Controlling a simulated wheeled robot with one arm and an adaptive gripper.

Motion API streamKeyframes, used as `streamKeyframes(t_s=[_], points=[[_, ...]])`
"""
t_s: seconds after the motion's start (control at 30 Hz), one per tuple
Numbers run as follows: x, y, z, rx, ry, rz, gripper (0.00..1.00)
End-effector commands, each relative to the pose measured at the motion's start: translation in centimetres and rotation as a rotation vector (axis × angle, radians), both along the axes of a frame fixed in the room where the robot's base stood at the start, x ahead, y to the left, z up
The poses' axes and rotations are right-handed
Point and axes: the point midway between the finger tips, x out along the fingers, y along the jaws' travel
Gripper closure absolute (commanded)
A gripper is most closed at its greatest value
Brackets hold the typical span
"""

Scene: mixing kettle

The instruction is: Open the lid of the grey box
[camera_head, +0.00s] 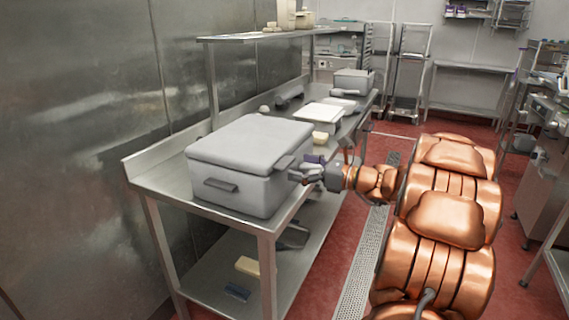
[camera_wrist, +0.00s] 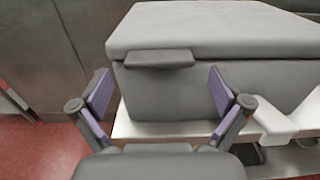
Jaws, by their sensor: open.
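The grey box (camera_head: 240,165) stands on a steel table, with its lid (camera_head: 255,140) closed flat on top. A small dark grey tab (camera_head: 285,162) sticks out at the lid's right edge. In the wrist view the tab (camera_wrist: 160,59) lies ahead, at the edge of the lid (camera_wrist: 210,28). My gripper (camera_head: 304,173) is at the right side of the box, close to this tab. In the wrist view my gripper (camera_wrist: 158,85) is open and empty, its purple-padded fingers spread to the left and right below the tab. Any contact cannot be told.
The steel table (camera_head: 160,181) has a raised shelf (camera_head: 265,36) at its back. Behind the box are a white tray (camera_head: 318,112), a yellow block (camera_head: 320,138) and a smaller grey box (camera_head: 353,82). A metal wall stands left; red floor is open right of the table.

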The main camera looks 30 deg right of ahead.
Motion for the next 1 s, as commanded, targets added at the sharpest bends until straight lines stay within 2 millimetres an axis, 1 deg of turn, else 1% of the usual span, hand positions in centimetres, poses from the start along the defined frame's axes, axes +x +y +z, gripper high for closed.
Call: streamKeyframes(t_s=[0.03, 0.1, 0.3, 0.43, 0.67, 1.0], points=[[0.7, 0.6, 0.0, 0.0, 0.002, 0.004, 0.0], [1.5, 1.1, 0.0, 0.0, 0.002, 0.004, 0.0], [3.1, 2.1, 0.0, 0.0, 0.002, 0.005, 0.0], [3.5, 2.3, 0.0, 0.001, 0.001, 0.005, 0.0], [3.5, 2.4, 0.0, 0.0, 0.0, 0.005, 0.0], [3.5, 2.4, 0.0, 0.0, 0.0, 0.006, 0.35]])
